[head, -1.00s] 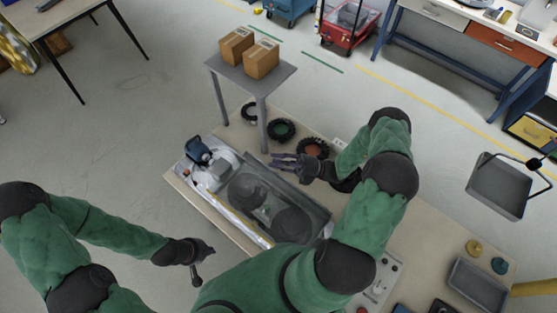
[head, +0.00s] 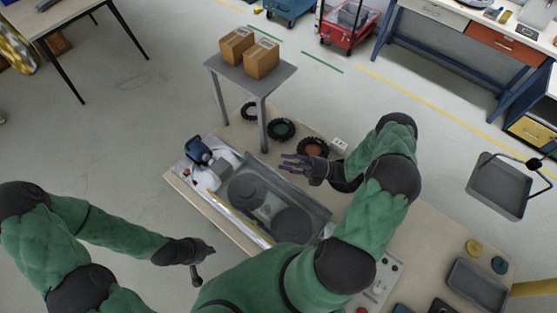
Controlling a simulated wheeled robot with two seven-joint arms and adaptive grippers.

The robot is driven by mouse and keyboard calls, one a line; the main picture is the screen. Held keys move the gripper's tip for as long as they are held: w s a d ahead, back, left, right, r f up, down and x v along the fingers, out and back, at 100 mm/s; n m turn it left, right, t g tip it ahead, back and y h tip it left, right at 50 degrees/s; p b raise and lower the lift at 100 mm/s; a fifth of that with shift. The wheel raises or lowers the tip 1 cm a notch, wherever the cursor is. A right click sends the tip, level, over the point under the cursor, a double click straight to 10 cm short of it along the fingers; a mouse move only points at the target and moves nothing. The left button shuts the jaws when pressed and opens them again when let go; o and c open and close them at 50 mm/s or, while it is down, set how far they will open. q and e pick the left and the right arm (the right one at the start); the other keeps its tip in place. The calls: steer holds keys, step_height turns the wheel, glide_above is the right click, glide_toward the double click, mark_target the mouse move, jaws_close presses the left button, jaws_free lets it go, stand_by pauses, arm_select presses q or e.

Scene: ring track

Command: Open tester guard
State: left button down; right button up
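The tester (head: 258,222) is a long bed on the near table, with two dark round rollers and a blue motor (head: 197,151) at its left end. Its see-through grey guard (head: 300,192) shows along the far side of the rollers and appears tilted up towards the back; its exact angle is hard to tell. My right gripper (head: 284,163) is open, with spread fingers at the guard's far edge; contact cannot be made out. My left gripper (head: 205,264) is open and empty, left of the table's near edge and away from the tester.
Dark tyres (head: 281,129) lie on the table behind the tester. A small grey stand (head: 268,83) there bears two cardboard boxes (head: 250,54). A control panel (head: 378,285) and a grey tray (head: 478,285) are at the right. Floor is clear to the left.

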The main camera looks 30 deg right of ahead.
steer(key=v, duration=0.8)
steer(key=shift+d, duration=0.2)
steer(key=shift+s+f, duration=0.1)
